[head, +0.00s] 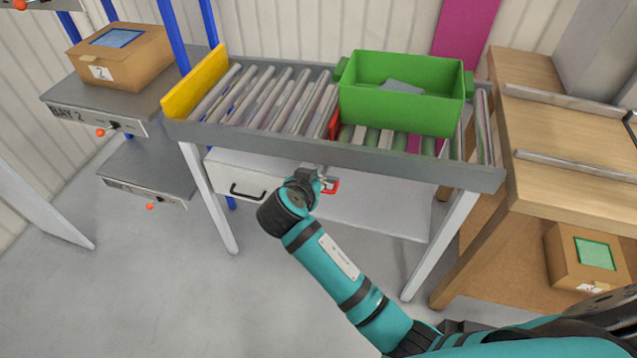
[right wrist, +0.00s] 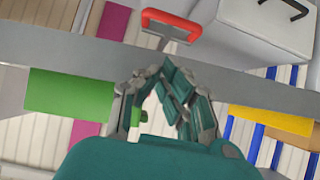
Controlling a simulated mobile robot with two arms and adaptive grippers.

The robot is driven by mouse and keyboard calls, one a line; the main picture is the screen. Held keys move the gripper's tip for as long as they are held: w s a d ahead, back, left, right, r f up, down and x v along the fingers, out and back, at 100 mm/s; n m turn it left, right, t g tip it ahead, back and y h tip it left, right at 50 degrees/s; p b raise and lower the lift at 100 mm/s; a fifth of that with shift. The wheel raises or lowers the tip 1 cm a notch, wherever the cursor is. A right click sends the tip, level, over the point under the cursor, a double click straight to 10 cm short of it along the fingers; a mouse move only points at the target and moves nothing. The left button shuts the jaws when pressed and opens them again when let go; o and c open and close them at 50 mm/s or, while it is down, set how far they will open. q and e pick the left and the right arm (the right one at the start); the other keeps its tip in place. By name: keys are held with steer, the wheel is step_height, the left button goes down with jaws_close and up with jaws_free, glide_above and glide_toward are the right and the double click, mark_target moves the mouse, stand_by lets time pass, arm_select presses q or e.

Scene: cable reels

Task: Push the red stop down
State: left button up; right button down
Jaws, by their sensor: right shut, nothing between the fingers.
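A red plate (head: 334,122) stands upright across the roller conveyor (head: 340,148), beside the left end of a green bin (head: 400,105). A red-edged handle (head: 331,186) sits below the conveyor's front rail. In the right wrist view this handle (right wrist: 172,24) shows as a red frame on a grey bar. My right gripper (head: 318,178) is in front of the rail, close to the handle and partly hidden by its own wrist. Its fingers (right wrist: 162,72) are closed together and empty, with the handle beyond their tips; contact is not clear. My left gripper is not in view.
A yellow end plate (head: 196,84) closes the conveyor's left end. A white drawer unit (head: 240,178) hangs under it. A cardboard box (head: 121,54) sits on the left shelf, and a wooden bench (head: 572,135) stands at the right.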

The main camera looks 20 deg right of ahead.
step_height(320, 180, down, 6)
steer(key=w+d, duration=0.2)
steer(key=shift+w, duration=0.4)
steer(key=shift+r, duration=0.15)
